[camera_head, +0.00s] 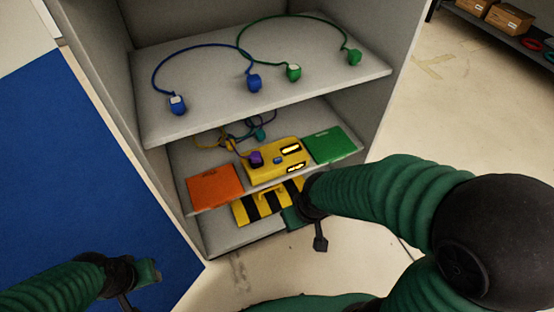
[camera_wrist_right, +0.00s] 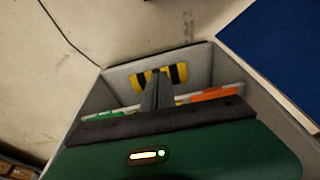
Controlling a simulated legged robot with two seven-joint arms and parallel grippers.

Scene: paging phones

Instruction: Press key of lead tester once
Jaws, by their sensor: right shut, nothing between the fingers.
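The yellow box I take for the lead tester (camera_head: 268,171) sits on the middle shelf, with two lit strips on its right side. A small blue-grey spot between them may be its key (camera_head: 279,160). A purple plug (camera_head: 256,158) is at its left end. My right gripper (camera_head: 291,217) is in front of the lower shelf, below and apart from the tester; its fingers are hidden in the head view. In the right wrist view the shut, empty fingers (camera_wrist_right: 157,78) extend toward the cabinet and partly cover the tester. My left gripper (camera_head: 150,272) is low at left, away from the cabinet.
An orange panel (camera_head: 213,186) and a green panel (camera_head: 330,144) flank the tester. A yellow-black striped block (camera_head: 250,207) stands on the lower shelf. The top shelf (camera_head: 190,125) overhangs and holds a blue lead (camera_head: 195,50) and a green lead (camera_head: 290,17).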

